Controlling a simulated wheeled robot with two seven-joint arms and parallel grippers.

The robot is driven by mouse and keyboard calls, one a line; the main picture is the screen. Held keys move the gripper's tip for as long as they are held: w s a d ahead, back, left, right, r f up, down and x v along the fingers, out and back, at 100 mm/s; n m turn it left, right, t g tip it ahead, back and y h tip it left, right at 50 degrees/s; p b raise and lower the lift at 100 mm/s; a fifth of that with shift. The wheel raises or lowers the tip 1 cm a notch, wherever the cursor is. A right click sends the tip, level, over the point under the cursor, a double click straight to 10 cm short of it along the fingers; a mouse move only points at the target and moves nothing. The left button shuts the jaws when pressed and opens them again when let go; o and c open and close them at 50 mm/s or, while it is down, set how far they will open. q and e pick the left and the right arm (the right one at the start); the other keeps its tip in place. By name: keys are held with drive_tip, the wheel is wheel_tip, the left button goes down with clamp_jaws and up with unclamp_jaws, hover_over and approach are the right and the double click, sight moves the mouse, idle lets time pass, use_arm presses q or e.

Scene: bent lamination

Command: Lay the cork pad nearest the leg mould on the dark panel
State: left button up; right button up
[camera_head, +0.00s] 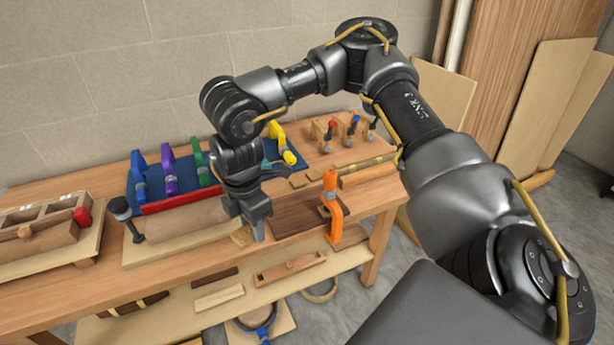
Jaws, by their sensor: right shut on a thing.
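My right gripper (254,232) points down over the front middle of the workbench. It is shut on a small tan cork pad (241,237), which shows only in part beside the fingers. The dark panel (293,216) lies on the bench just right of the gripper, with an orange clamp at its right end. The pad appears at the panel's left edge; I cannot tell whether it touches. My left gripper is out of view.
An orange clamp (332,208) stands upright right of the panel. A pale board (180,243) with a dark-handled clamp (124,215) lies left of the gripper. A blue rack (150,193) of coloured clamps stands behind. Small wooden blocks with clamps (345,130) stand at the back right.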

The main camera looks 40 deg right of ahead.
drive_tip(key=w+d+n+b, duration=0.1)
drive_tip(key=d+n+b, duration=0.15)
drive_tip(key=n, duration=1.25)
hover_over(291, 219)
wheel_tip(291, 219, down, 10)
drive_tip(key=shift+s+a+r, duration=0.1)
drive_tip(key=shift+a, duration=0.05)
drive_tip(key=shift+d+f, duration=0.15)
drive_tip(key=shift+f, duration=0.8)
drive_tip(key=shift+d+f, duration=0.15)
drive_tip(key=shift+f, duration=0.75)
drive_tip(key=shift+a, duration=0.1)
drive_tip(key=o, duration=0.9)
drive_tip(key=shift+f, duration=0.15)
drive_tip(key=shift+o, duration=0.2)
